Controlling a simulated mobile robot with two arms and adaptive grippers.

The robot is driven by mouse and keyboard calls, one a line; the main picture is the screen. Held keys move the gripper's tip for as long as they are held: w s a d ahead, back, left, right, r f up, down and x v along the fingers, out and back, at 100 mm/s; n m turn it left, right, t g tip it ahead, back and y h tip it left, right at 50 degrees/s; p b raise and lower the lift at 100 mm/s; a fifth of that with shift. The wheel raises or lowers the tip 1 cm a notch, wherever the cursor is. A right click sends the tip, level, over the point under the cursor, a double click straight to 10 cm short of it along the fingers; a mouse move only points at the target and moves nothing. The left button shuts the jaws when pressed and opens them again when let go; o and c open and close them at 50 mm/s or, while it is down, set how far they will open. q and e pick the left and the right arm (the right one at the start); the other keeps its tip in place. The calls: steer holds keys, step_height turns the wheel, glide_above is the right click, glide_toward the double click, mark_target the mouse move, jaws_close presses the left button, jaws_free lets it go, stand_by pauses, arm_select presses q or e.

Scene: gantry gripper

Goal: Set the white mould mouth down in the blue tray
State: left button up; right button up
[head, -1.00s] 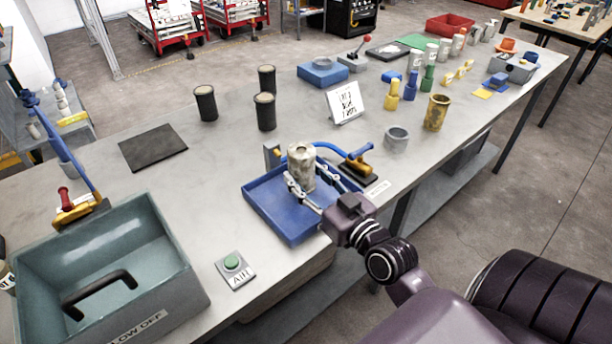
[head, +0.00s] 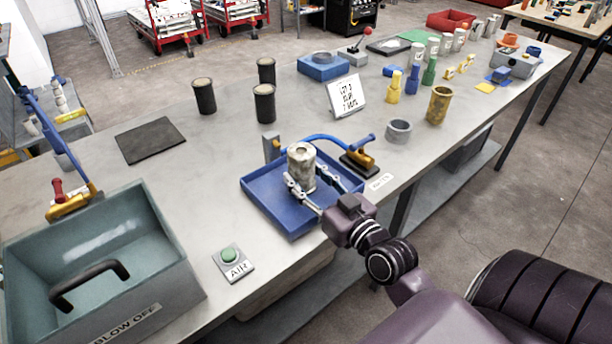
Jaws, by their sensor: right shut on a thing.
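The white mould mouth (head: 301,163) is a pale, mottled upright cylinder in the head view. It is over the middle of the blue tray (head: 270,217), inside the tray's outline. My right gripper (head: 301,184) is shut on it, with fingers on its lower part. The gripper's fingers hide part of its base, so I cannot tell whether it touches the tray floor. My left gripper does not show.
A grey ring (head: 399,131) and a brass cylinder (head: 438,105) stand further right. A green AIR button (head: 229,256) and a teal bin (head: 160,225) are at left.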

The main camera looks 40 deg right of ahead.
steer(key=shift+f, duration=0.45)
stand_by(0.3)
steer(key=o, duration=1.2)
steer(key=shift+o, duration=0.2)
steer(key=shift+s, duration=0.1)
steer(key=s, duration=1)
steer(key=shift+s+f, duration=0.1)
steer(key=shift+s, duration=0.85)
